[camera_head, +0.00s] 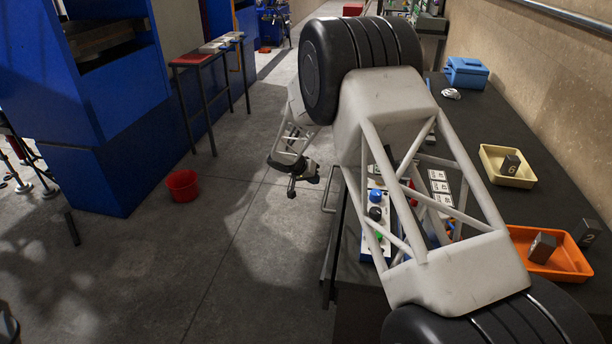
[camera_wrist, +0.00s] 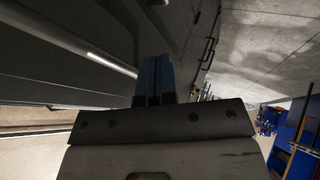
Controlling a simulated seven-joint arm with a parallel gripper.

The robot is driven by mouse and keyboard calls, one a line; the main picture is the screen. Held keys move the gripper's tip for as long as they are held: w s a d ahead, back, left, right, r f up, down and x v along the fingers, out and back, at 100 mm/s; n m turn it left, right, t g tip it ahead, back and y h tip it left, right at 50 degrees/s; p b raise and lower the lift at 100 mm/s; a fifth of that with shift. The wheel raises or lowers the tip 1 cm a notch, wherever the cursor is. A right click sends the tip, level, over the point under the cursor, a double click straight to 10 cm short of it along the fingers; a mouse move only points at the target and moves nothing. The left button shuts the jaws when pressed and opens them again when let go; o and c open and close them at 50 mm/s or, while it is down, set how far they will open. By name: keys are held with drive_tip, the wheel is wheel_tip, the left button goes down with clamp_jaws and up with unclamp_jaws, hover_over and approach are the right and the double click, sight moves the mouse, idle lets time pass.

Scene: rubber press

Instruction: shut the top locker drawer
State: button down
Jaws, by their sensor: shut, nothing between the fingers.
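The locker is the dark grey bench front along the left edge of the worktop, mostly hidden behind my arm in the head view. A metal handle (camera_head: 327,190) sticks out from it into the aisle. How far the top drawer stands out is hidden. My gripper (camera_head: 291,192) is in the aisle, left of that handle and apart from it in the picture. In the wrist view the two dark blue fingers (camera_wrist: 154,78) are together and empty, in front of the dark locker face (camera_wrist: 110,20). A pale bar (camera_wrist: 75,42), perhaps a drawer handle, crosses close by at left.
On the worktop (camera_head: 470,130) are a cream tray (camera_head: 522,177), an orange tray (camera_head: 572,262), a blue box (camera_head: 466,72) and a button panel (camera_head: 375,240). Blue machines (camera_head: 110,130) and a red bucket (camera_head: 182,186) stand left.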

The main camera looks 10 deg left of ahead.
drive_tip(key=shift+d+r, duration=0.2)
drive_tip(key=shift+d, duration=0.5)
drive_tip(key=shift+d+r, duration=0.15)
drive_tip(key=shift+d, duration=0.5)
drive_tip(key=shift+d, duration=2.4)
drive_tip(key=s+a+r, duration=0.4)
drive_tip(key=a+r, duration=0.3)
drive_tip(key=a, duration=0.2)
drive_tip(key=shift+a, duration=0.2)
